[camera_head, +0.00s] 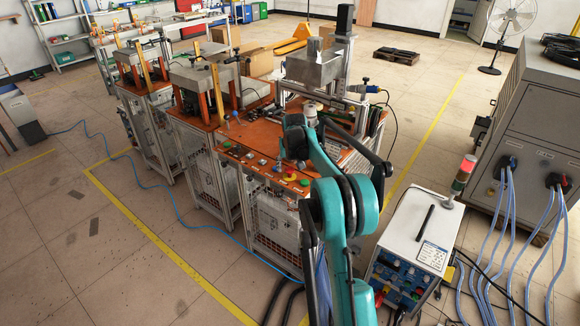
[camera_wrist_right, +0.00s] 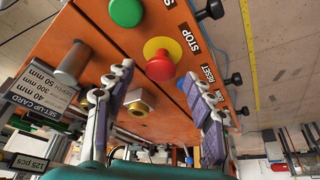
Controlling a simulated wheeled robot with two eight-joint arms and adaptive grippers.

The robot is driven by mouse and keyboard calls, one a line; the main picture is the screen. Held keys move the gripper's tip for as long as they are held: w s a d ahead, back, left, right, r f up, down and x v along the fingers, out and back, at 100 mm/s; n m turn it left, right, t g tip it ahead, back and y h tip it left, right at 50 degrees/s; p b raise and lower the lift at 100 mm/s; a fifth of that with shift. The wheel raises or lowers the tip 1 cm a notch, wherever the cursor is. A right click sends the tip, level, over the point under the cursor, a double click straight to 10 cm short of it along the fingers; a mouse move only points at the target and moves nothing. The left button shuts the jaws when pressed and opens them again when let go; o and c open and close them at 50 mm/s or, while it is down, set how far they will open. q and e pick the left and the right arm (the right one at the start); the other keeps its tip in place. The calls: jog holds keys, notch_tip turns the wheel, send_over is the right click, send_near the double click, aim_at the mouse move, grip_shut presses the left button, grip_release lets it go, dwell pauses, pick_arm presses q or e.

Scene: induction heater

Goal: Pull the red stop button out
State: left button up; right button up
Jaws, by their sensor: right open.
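The red stop button (camera_wrist_right: 160,66) is a round red cap on a yellow collar, set in an orange-brown panel (camera_wrist_right: 95,35) next to a STOP label (camera_wrist_right: 188,40) in the right wrist view. In the head view the stop button (camera_head: 290,177) shows small at the panel's front edge. My right gripper (camera_wrist_right: 155,77) is open, its two grey-purple fingers apart, with the button between and just beyond the fingertips. I see no hold on it, and contact cannot be told. In the head view my teal right arm largely covers the right gripper. My left gripper is not in view.
A green button (camera_wrist_right: 125,12), a metal post (camera_wrist_right: 72,62) and a yellow-rimmed fitting (camera_wrist_right: 140,103) sit close by on the panel. Black knobs (camera_wrist_right: 208,10) line its edge. A white control box (camera_head: 417,235) and a grey cabinet (camera_head: 525,140) stand to the right.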

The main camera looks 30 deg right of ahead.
jog(key=v, duration=1.2)
jog(key=s+a+r+n+t, duration=0.1)
jog(key=s+a+r+n, duration=0.15)
jog(key=s+a, duration=1.3)
jog(key=s+a+f+n+t+y, duration=0.1)
jog(key=s+a+f, duration=0.3)
jog(key=s, duration=0.5)
jog(key=s+a+f+n+t, duration=0.1)
jog(key=s+a+f, duration=0.4)
jog(key=s, duration=0.4)
jog(key=shift+a+f+y, duration=0.35)
jog(key=shift+a+y, duration=0.05)
jog(key=shift+a, duration=0.25)
